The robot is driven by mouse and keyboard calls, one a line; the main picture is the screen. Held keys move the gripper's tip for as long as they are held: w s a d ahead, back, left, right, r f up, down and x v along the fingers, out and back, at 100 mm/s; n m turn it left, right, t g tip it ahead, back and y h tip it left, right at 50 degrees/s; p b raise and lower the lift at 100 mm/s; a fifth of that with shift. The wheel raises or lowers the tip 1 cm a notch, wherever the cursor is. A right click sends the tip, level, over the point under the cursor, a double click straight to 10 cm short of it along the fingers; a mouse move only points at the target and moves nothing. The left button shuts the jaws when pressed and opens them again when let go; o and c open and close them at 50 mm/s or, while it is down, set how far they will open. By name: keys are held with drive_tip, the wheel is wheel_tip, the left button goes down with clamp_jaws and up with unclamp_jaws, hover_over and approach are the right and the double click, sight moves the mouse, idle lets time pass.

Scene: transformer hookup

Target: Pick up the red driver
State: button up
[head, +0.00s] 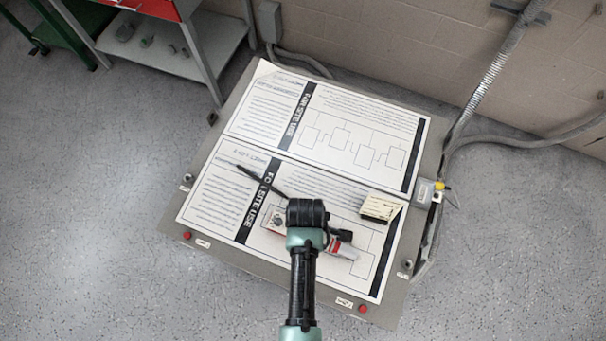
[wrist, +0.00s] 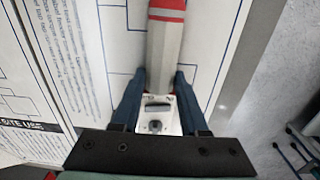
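My gripper (wrist: 159,75) points down over the lower printed sheet, its two dark blue fingers apart on either side of a grey-white cylinder with red bands (wrist: 162,45). A small gap seems to show at each finger. In the head view a red and white piece (head: 343,249) shows just right of my gripper (head: 308,236); it may be the same cylinder. I cannot tell for sure which piece is the red driver. A pale unit with a dark switch and knob (wrist: 157,116) lies between the finger bases; my wrist partly hides this area in the head view.
A thin dark tool (head: 258,180) lies up-left of my gripper. A cream box (head: 381,207) stands to the right. The large board (head: 225,258) has red buttons along its front edge. A metal shelf (head: 175,58) stands at upper left, and a conduit runs along the wall at right.

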clamp_jaws()
drive_tip(key=shift+r, duration=0.15)
wheel_tip(320, 180, up, 10)
drive_tip(key=shift+b, duration=0.45)
idle(0.3)
drive_tip(key=shift+o, duration=0.4)
unclamp_jaws()
clamp_jaws()
